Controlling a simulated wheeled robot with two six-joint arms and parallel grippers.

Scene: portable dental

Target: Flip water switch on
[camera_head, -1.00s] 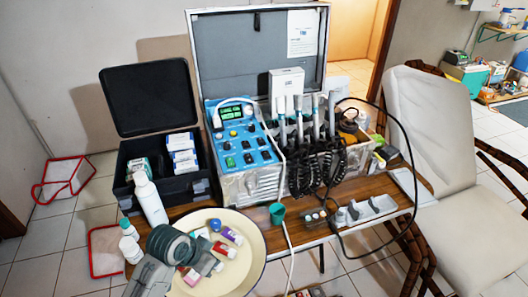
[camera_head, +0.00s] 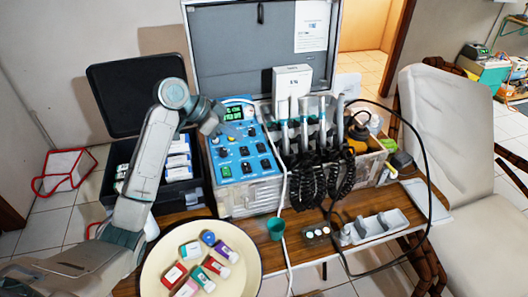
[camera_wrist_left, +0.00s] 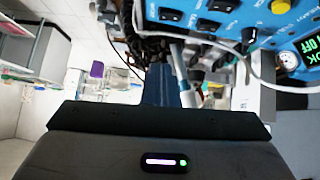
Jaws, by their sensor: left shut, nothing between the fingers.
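The blue control panel (camera_head: 240,148) of the dental unit carries several black switches, a yellow button and a lit green display (camera_head: 233,113). I cannot read which switch is the water one. My left gripper (camera_head: 212,120) is shut and empty at the panel's upper left edge, beside the display, and hides that corner. I cannot tell whether it touches the panel. My right gripper is out of view.
Handpieces with black coiled hoses (camera_head: 318,170) hang right of the panel. A round plate (camera_head: 238,244) with small bottles stands in front. The open black case (camera_head: 185,192) is behind my left arm. A white cable (camera_head: 284,200) runs down the unit's front.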

